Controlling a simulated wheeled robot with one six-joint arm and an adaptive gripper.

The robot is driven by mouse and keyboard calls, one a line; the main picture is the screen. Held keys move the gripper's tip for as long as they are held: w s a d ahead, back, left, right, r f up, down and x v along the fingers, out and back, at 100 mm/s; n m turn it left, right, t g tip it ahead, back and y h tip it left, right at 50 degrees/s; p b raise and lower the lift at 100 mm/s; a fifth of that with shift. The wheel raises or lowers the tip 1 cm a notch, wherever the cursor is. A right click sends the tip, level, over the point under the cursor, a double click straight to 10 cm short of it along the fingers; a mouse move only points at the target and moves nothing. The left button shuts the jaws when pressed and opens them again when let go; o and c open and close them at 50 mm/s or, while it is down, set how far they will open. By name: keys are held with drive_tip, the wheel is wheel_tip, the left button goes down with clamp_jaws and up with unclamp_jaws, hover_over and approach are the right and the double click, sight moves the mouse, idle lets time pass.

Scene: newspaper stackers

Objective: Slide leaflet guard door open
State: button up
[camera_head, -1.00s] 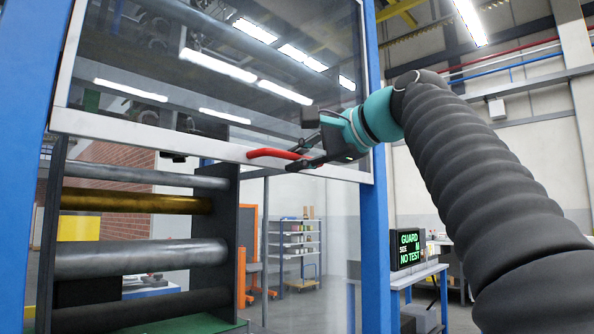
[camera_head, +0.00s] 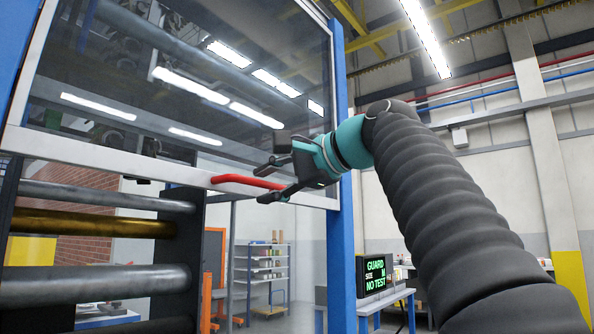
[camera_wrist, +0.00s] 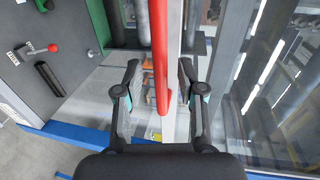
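The guard door is a clear framed panel with a pale bottom rail (camera_head: 110,170). It stands raised, with the rollers uncovered below it. A red bar handle (camera_head: 240,181) is fixed near the right end of the rail. My gripper (camera_head: 264,184) is at the handle's right end, coming from the right, with its fingers apart. In the wrist view the red handle (camera_wrist: 161,50) runs between the two open fingers of my gripper (camera_wrist: 159,75). Gaps show on both sides, and neither finger visibly touches it.
A blue post (camera_head: 341,230) stands right of the door, close to my arm. Metal rollers (camera_head: 105,281) lie below the rail. A dark display with green text (camera_head: 373,277) sits on a blue-legged table at the right. A shelf rack (camera_head: 266,268) stands behind.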

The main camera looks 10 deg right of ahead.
drive_tip(key=v, duration=1)
drive_tip(key=shift+s+d, duration=0.2)
drive_tip(key=shift+s, duration=0.05)
drive_tip(key=shift+r, duration=0.1)
